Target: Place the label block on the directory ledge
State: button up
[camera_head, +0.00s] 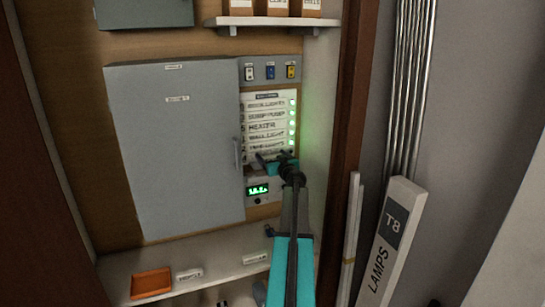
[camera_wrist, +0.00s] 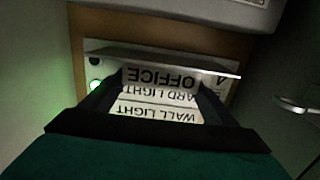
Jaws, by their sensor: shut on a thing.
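The label block (camera_wrist: 158,77), reading OFFICE upside down, is between the fingertips of my gripper (camera_wrist: 163,88) in the wrist view. My gripper is shut on it. The block is at the directory ledge (camera_wrist: 165,58), a thin grey strip below the label rows. I cannot tell whether it touches the ledge. In the camera_head view my gripper (camera_head: 272,163) is at the lower end of the directory (camera_head: 268,125) and hides the block and most of the ledge.
A grey cabinet door (camera_head: 175,150) with a handle is left of the directory. A green-lit display (camera_head: 258,190) is just below my gripper. A shelf (camera_head: 120,265) with an orange tray (camera_head: 151,284) runs below. A lamps box (camera_head: 390,245) and tubes stand at right.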

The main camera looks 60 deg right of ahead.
jog(key=shift+f, duration=0.1)
dwell(0.3)
jog(key=o, duration=1.1)
jog(key=shift+f, duration=0.1)
jog(key=shift+b+v, duration=0.7)
jog(key=shift+v, duration=5.35)
